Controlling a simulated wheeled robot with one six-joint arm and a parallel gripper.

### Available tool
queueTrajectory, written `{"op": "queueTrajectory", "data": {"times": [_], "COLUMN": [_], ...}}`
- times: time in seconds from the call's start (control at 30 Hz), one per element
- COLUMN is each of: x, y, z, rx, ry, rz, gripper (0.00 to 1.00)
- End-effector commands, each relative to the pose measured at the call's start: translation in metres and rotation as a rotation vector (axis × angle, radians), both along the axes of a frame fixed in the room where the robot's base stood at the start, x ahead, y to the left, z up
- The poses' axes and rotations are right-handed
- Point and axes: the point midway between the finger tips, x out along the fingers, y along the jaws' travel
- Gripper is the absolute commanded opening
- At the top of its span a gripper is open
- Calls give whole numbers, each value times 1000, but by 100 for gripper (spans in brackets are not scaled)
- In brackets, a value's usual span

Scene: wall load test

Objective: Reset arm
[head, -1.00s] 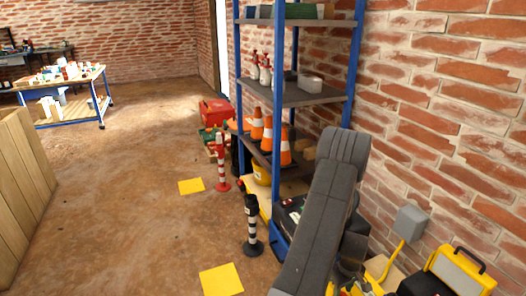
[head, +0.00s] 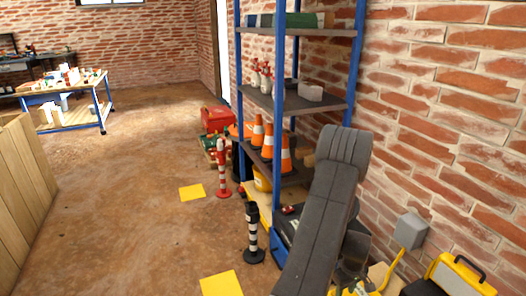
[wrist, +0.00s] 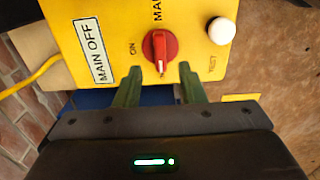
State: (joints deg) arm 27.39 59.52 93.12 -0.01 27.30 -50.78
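My gripper (wrist: 158,82) shows in the wrist view with two green fingers apart and nothing between them. In front of the fingers is a yellow switch panel (wrist: 195,55) with a red rotary knob (wrist: 160,46), a white button (wrist: 221,31) and a "MAIN OFF" label (wrist: 95,53). The knob lies just beyond and between the fingertips; I cannot tell whether they touch the panel.
A blue-framed shelf (head: 280,100) with traffic cones (head: 268,140) stands beside the arm along the brick wall (head: 440,120). A black-and-white post (head: 252,235) and a red-and-white post (head: 221,170) stand on the floor. A wooden box (head: 22,190) is at left.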

Motion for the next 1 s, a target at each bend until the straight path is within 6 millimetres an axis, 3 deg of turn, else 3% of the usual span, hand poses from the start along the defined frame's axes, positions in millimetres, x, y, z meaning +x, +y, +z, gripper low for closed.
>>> {"op": "queueTrajectory", "data": {"times": [0.03,0.4,0.5,1.0], "x": [1,1,-1,-1], "y": [0,0,1,0], "z": [15,89,58,-43], "rx": [-1,-2,2,1], "ry": [-2,-3,4,3], "rz": [0,1,1,-1], "gripper": [36,36,36,36]}}
